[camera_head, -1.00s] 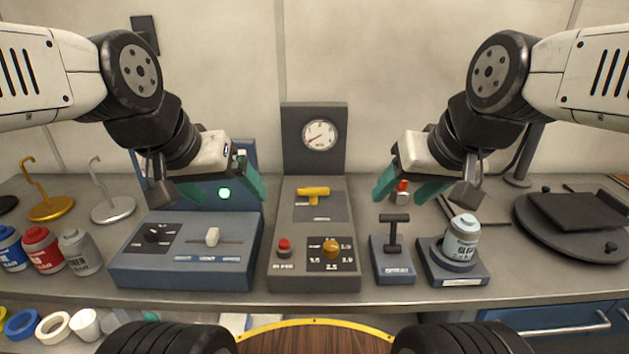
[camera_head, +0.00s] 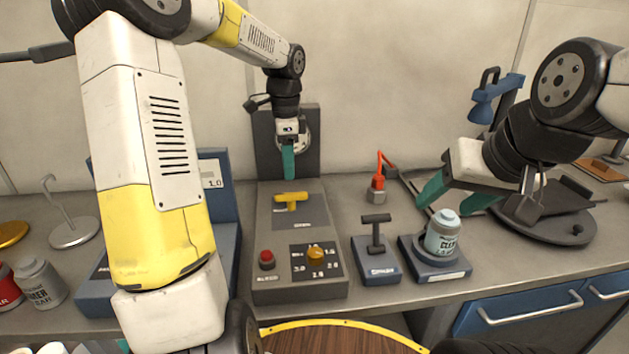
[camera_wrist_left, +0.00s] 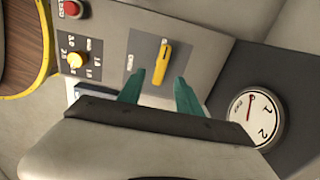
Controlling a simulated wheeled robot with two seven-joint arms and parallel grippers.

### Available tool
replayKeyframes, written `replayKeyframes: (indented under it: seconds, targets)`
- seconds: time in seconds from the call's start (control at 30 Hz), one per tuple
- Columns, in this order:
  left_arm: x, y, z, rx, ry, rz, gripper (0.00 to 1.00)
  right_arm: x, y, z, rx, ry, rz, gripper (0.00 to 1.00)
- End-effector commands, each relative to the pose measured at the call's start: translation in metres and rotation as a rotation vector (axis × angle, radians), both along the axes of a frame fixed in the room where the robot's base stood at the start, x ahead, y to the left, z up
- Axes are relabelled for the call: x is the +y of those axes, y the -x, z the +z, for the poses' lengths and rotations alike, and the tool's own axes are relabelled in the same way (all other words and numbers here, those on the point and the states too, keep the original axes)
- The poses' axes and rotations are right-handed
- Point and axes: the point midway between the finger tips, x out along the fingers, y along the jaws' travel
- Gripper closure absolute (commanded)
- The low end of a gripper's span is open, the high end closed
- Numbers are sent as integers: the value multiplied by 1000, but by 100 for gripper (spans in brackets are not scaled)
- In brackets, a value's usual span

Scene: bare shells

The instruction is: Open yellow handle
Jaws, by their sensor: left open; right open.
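The yellow handle (camera_head: 291,200) sits on the sloped top of a grey control box (camera_head: 265,222), lying crosswise in the head view. In the left wrist view the yellow handle (camera_wrist_left: 163,62) shows on its dark panel, just beyond the fingertips and in line with the gap between them. My left gripper (camera_head: 288,178) is above the handle, pointing down, open and empty (camera_wrist_left: 160,84). It appears apart from the handle. My right gripper (camera_head: 455,203) is open and empty above the right side of the bench, near a light blue canister (camera_head: 443,235).
A red button (camera_head: 267,259) and orange knob (camera_head: 315,253) sit on the same box nearer me. A gauge (camera_wrist_left: 256,118) stands behind it. A black T-lever (camera_head: 376,232) and a red-topped object (camera_head: 378,182) are to the right. My left arm hides much of the blue box at left.

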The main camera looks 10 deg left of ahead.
Motion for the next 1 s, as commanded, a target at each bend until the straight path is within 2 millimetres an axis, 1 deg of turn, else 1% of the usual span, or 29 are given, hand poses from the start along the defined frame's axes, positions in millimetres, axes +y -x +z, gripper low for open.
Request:
replayKeyframes:
  seconds: [0.17, 0.27, 0.43, 0.6, 0.73, 0.97, 1.0]
  targets:
    - [2, -5, -13, 11, 5, -26, 58, 0, 0, 0, 0, 0, 0, 41]
    - [1, -4, -27, 13, 6, -25, 58, 0, 0, 0, 0, 0, 0, 41]
    - [1, -4, -55, 13, 6, -24, 58, 0, 0, 0, 0, 0, 0, 41]
    - [1, -4, -75, 11, 5, -23, 58, 0, 0, 0, 0, 0, 0, 41]
    - [2, -4, -82, 9, 5, -22, 58, 0, 0, 0, 0, 0, 0, 41]
    - [2, -4, -83, 8, 5, -22, 58, 0, 0, 0, 0, 0, 0, 41]
    - [2, -4, -83, 8, 5, -22, 62, 0, 0, 0, 0, 0, 0, 41]
